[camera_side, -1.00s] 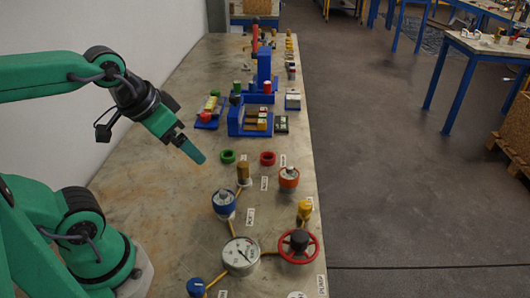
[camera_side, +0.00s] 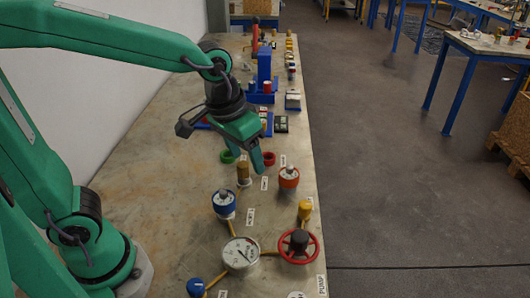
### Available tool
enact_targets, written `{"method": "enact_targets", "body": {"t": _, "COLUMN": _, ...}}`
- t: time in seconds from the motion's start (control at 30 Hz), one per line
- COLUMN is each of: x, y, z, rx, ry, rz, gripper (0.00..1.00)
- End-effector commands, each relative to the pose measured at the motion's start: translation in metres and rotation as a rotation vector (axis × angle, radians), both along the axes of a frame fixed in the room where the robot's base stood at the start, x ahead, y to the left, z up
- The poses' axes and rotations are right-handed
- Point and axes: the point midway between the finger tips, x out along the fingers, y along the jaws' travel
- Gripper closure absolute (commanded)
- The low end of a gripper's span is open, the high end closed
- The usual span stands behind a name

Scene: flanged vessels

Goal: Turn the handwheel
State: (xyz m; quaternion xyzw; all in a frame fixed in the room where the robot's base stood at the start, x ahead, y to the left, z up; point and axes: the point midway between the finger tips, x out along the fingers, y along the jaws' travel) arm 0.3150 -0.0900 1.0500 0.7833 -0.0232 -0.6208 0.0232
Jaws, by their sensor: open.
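The red handwheel (camera_side: 281,250) lies near the front right of the bench, with a dark hub (camera_side: 299,240) at its middle. My gripper (camera_side: 258,165) is above the bench, farther back and to the left of the handwheel, pointing down. It is open and empty, and apart from the handwheel. One finger partly hides the other.
A white gauge (camera_side: 240,255) stands left of the handwheel, joined by yellow pipe. A blue knob (camera_side: 195,287) is at front left. The bench's left side is bare.

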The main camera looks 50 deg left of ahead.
Motion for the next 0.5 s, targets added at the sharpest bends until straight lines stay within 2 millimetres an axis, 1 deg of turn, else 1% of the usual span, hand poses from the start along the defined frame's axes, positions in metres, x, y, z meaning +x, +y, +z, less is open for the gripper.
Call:
{"method": "enact_targets", "body": {"t": 0.03, "x": 0.006, "y": -0.010, "z": -0.007, "rx": 0.002, "ry": 0.024, "rz": -0.005, "gripper": 0.41}}
{"method": "enact_targets", "body": {"t": 0.2, "x": 0.021, "y": -0.040, "z": -0.026, "rx": 0.010, "ry": 0.084, "rz": -0.006, "gripper": 0.41}}
{"method": "enact_targets", "body": {"t": 0.5, "x": 0.039, "y": -0.095, "z": -0.070, "rx": 0.041, "ry": 0.182, "rz": -0.006, "gripper": 0.41}}
